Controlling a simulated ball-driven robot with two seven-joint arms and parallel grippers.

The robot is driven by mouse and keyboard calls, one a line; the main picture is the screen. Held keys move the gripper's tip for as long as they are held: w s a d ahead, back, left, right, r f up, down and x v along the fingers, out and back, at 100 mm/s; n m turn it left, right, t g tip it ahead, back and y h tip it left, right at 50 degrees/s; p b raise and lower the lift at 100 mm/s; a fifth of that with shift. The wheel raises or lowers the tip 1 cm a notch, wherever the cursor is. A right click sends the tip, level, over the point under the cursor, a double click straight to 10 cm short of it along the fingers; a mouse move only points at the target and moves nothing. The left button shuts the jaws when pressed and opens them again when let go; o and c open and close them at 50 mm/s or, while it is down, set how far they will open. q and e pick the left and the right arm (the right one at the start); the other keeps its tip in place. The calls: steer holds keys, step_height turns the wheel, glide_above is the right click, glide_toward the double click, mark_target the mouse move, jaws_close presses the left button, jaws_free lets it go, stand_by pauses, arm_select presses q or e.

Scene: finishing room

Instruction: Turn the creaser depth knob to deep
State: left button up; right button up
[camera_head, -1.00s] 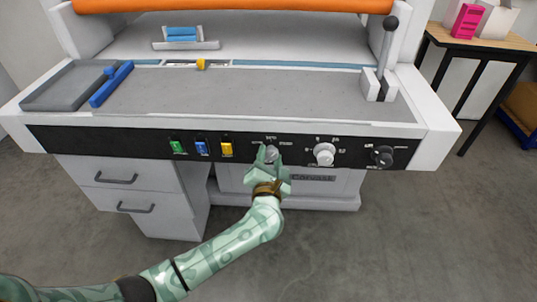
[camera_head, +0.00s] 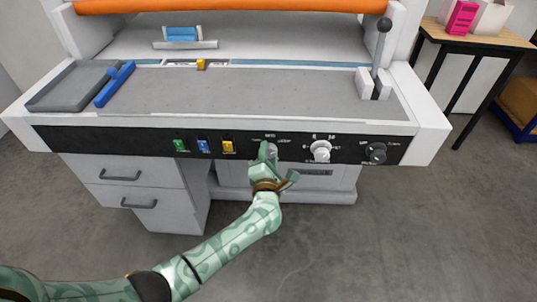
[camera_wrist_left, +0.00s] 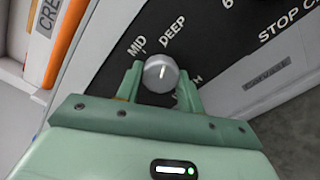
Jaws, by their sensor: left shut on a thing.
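The creaser depth knob (camera_wrist_left: 161,73) is a round grey knob with a white line, on the black front panel. In the left wrist view its line points up and slightly right, toward the DEEP label (camera_wrist_left: 173,32); the MID label (camera_wrist_left: 137,45) is to the left of that. A third label at lower right is mostly hidden by a finger. My left gripper (camera_wrist_left: 160,88) is shut on the knob, one green finger on each side. In the head view the gripper (camera_head: 269,154) partly covers the knob (camera_head: 272,149). My right gripper is not in view.
Left of the knob on the panel (camera_head: 100,140) are green (camera_head: 180,145), blue (camera_head: 203,146) and yellow (camera_head: 228,146) switches. Right of it are a white dial (camera_head: 321,151) and a black knob (camera_head: 376,153). Drawers (camera_head: 122,175) sit below at left.

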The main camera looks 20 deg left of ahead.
arm_select(q)
steer(key=shift+d+f, duration=0.1)
steer(key=o, duration=1)
steer(key=p+v, duration=0.3)
steer(key=v, duration=1.3)
steer(key=shift+s, duration=0.15)
